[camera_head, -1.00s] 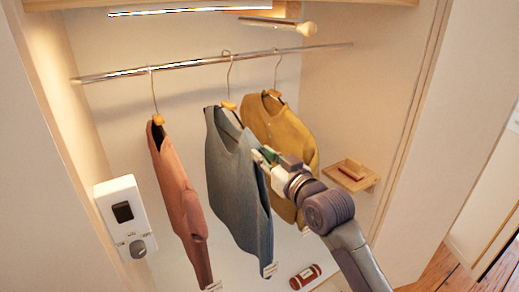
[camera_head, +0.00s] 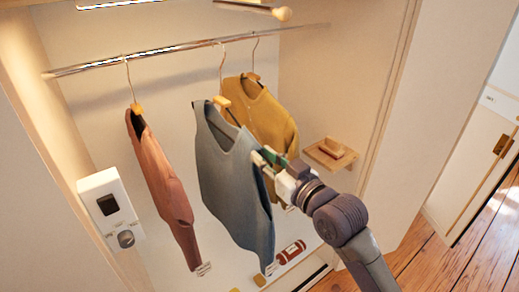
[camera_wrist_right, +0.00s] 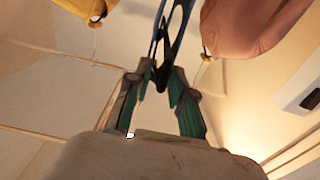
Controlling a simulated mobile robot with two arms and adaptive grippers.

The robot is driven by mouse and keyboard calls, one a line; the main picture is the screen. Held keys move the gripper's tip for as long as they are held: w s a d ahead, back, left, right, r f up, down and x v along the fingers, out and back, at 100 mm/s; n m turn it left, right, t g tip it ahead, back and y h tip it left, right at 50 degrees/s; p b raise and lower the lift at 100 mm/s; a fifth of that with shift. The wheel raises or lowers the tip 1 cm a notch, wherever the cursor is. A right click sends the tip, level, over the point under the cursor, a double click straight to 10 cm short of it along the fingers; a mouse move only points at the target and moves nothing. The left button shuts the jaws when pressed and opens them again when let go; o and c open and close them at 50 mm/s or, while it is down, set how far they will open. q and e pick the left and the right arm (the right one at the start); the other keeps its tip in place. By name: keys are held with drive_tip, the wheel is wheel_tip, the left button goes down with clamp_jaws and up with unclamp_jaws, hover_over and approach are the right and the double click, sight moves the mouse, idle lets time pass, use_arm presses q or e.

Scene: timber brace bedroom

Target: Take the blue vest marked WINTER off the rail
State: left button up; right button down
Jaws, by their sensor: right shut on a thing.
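The blue-grey vest (camera_head: 228,172) hangs from a hanger (camera_head: 222,75) on the metal rail (camera_head: 180,48), between two other garments. Its hem tag (camera_head: 270,268) is too small to read. My right gripper (camera_head: 266,158) is shut on the vest's right edge, near the armhole. In the right wrist view, a thin dark blue edge of the vest (camera_wrist_right: 176,28) runs up from between the fingertips (camera_wrist_right: 160,72). The hanger's hook still appears to be on the rail. My left gripper is not in view.
A salmon garment (camera_head: 160,185) hangs to the left and a mustard one (camera_head: 265,115) close behind on the right. A white box with a dial (camera_head: 110,207) is on the left wall. A small wooden shelf (camera_head: 330,155) is on the right, and a red-brown roll (camera_head: 291,252) lies below.

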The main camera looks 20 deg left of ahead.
drive_tip(key=p+v, duration=0.1)
drive_tip(key=v, duration=2.4)
drive_tip(key=shift+s+d, duration=0.15)
drive_tip(key=shift+s, duration=0.05)
idle(0.7)
idle(0.4)
